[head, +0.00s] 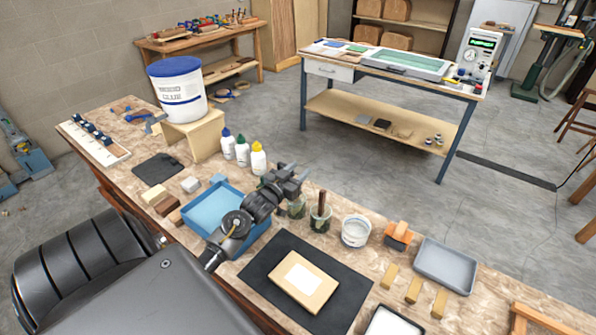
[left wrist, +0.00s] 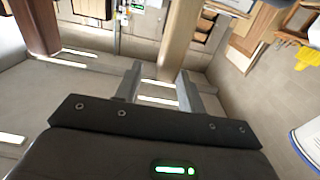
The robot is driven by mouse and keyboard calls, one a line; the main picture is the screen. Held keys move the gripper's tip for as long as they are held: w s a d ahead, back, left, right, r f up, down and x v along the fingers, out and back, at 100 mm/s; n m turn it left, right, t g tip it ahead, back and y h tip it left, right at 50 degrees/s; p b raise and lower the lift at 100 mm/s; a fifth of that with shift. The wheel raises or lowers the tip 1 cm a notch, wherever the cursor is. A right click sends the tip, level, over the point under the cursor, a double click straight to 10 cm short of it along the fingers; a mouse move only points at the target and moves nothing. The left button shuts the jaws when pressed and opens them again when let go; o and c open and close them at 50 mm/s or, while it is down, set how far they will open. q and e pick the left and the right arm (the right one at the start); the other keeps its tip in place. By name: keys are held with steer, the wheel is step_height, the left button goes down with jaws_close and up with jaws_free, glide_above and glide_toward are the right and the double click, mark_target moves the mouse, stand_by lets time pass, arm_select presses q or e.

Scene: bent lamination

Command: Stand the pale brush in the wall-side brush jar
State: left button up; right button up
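Two glass brush jars stand side by side on the bench. The left one (head: 297,208) is under my left gripper (head: 293,174); the right one (head: 320,222) holds a dark brown brush (head: 322,203). The left wrist view looks upside down. In it a lighter brown handle (left wrist: 172,38), perhaps the pale brush, ends between the parted fingers of my left gripper (left wrist: 160,92), with a gap on one side. The darker handle (left wrist: 36,25) shows farther left. In the head view the gripper hides the lighter handle; I cannot tell where its lower end rests. My right gripper is not seen.
A white tub (head: 356,231) stands right of the jars. A blue tray (head: 215,207) lies left, with glue bottles (head: 243,152) behind it. A black mat (head: 258,270) carries a tan block. A glue bucket (head: 178,90) stands on a wooden stand.

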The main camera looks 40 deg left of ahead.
arm_select(q)
steer(key=shift+s, duration=0.1)
steer(key=shift+s+f, duration=0.1)
steer(key=shift+s, duration=0.25)
steer(key=s+d+b, duration=0.1)
steer(key=s+b, duration=0.2)
steer(key=s, duration=0.7)
stand_by(0.7)
